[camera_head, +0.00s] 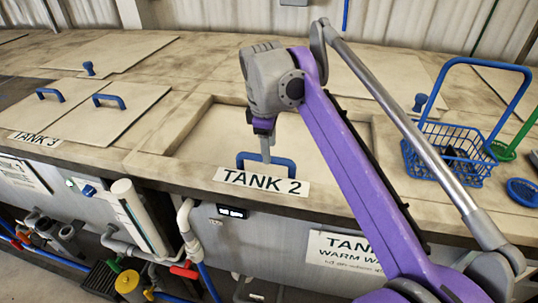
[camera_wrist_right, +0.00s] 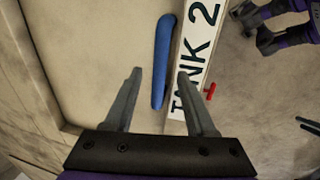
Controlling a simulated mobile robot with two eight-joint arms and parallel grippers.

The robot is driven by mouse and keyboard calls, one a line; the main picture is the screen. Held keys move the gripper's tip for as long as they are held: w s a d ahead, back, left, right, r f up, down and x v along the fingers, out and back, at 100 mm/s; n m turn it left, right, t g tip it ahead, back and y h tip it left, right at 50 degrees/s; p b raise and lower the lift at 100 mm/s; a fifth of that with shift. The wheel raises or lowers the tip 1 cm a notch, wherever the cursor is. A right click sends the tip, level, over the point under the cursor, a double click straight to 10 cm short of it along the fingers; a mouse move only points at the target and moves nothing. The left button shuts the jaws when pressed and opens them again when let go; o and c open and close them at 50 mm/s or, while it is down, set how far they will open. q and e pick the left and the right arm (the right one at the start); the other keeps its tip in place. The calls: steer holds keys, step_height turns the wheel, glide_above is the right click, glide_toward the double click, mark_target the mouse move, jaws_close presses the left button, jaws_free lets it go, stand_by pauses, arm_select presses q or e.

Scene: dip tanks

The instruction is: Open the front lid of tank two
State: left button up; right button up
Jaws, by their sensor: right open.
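The front lid of tank two (camera_head: 205,143) is a pale flat panel, lying closed in its recess. Its blue bar handle (camera_head: 284,164) is near the front edge, just behind the TANK 2 label (camera_head: 262,187). My right gripper (camera_head: 266,157) is open and points down at the handle, partly covering it. In the right wrist view, the handle (camera_wrist_right: 161,62) appears between the two open fingers of the gripper (camera_wrist_right: 159,75), its near end level with them; I cannot tell if they touch it. My left gripper is not in view.
A blue wire basket (camera_head: 450,155) stands on the right, with a green-handled tool (camera_head: 503,151) beside it. Tank three's lids with blue handles (camera_head: 108,101) are on the left. Pipes and a red valve handle (camera_head: 185,270) are below the front edge.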

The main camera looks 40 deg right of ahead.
steer(key=shift+w+d+f, duration=0.1)
steer(key=shift+w+f, duration=0.05)
steer(key=shift+f, duration=0.65)
steer(key=shift+w+d+f, duration=0.1)
steer(key=shift+f, duration=0.65)
steer(key=shift+c, duration=0.2)
jaws_close()
